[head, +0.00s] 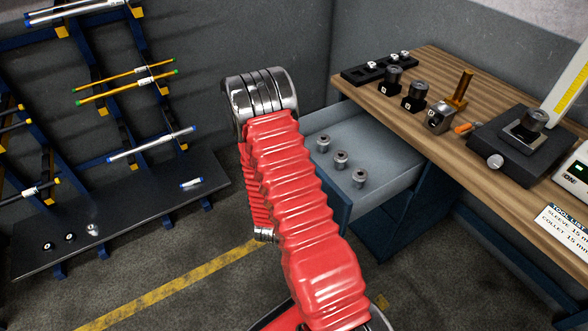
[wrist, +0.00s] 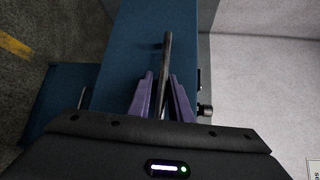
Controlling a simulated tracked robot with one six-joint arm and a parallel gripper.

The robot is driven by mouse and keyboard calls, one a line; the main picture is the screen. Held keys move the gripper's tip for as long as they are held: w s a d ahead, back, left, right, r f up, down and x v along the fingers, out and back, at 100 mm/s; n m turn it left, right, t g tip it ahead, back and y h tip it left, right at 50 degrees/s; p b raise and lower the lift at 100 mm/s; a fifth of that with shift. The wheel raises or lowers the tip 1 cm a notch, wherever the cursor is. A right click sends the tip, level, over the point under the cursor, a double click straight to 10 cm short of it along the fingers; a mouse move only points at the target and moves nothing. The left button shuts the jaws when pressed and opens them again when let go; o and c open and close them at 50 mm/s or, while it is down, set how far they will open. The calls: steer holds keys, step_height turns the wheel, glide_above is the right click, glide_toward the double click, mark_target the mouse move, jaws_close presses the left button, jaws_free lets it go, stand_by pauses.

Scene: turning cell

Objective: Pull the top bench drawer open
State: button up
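The top bench drawer (head: 385,142) stands well out from the bench in the head view. Its grey interior is exposed and holds three small metal collets (head: 341,158). My gripper is hidden behind my red-sleeved arm in the head view. In the wrist view my gripper (wrist: 161,76) has its two purple fingers on either side of the metal bar handle (wrist: 166,48) on the blue drawer front (wrist: 130,50). A narrow gap seems to show beside the bar; whether the fingers press on it is unclear.
The wooden bench top (head: 455,85) bears black holders (head: 414,97), a fixture (head: 510,145) and an orange-handled tool. A blue rack (head: 110,215) with rods and small parts stands at left. Floor with a yellow stripe (head: 170,290) lies clear between rack and drawer.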

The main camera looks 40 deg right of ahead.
steer(key=shift+r, duration=0.1)
steer(key=v, duration=1.3)
steer(key=shift+s+a, duration=0.25)
steer(key=shift+a, duration=0.05)
steer(key=shift+f, duration=0.25)
